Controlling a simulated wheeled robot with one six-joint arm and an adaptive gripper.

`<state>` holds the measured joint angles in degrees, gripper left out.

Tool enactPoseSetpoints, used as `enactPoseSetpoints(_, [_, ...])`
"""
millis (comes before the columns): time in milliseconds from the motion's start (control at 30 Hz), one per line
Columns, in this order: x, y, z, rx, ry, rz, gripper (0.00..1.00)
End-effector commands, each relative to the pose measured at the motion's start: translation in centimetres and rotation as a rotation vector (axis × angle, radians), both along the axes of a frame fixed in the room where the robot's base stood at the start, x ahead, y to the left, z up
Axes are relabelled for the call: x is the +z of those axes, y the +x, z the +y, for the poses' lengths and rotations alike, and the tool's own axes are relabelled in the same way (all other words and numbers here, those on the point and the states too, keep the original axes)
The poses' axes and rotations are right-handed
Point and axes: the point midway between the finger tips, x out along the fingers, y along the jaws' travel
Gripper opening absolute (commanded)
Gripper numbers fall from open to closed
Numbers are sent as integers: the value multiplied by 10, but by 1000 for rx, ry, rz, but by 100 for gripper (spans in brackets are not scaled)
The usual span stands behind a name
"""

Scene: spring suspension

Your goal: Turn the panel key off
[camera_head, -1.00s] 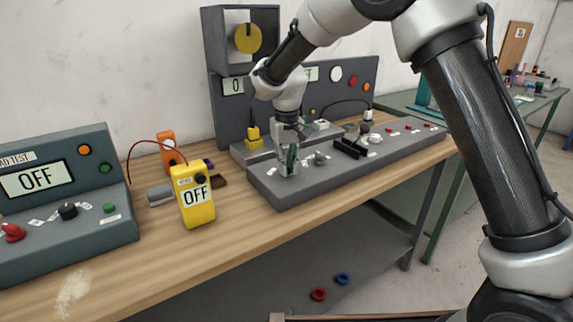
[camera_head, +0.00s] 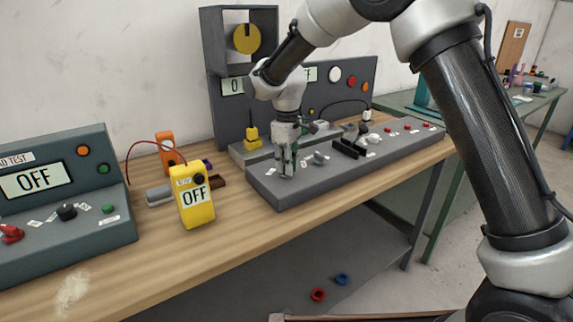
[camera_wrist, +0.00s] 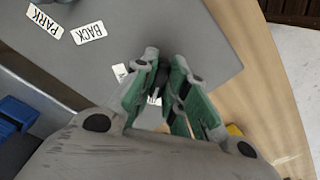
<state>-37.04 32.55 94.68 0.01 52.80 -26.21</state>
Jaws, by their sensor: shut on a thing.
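My gripper (camera_head: 288,168) points down at the near left end of the grey control panel (camera_head: 340,168). In the wrist view its green-sided fingers (camera_wrist: 166,68) come together low over the panel surface (camera_wrist: 190,28). A small white label (camera_wrist: 120,71) lies beside the fingertips. Labels reading PARK (camera_wrist: 43,20) and BACK (camera_wrist: 88,33) are farther off at upper left.
A grey knob (camera_head: 320,158) and a black block (camera_head: 350,148) stand on the panel right of my gripper. A yellow meter reading OFF (camera_head: 193,197) stands to the left, beyond it a load test box (camera_head: 60,205). Bare bench wood lies in front.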

Motion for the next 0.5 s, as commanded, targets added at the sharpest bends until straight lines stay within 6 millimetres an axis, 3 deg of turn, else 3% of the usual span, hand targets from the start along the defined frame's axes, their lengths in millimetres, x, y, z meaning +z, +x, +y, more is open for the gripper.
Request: enactPoseSetpoints(500, [1,1,0,31,1,-3,0])
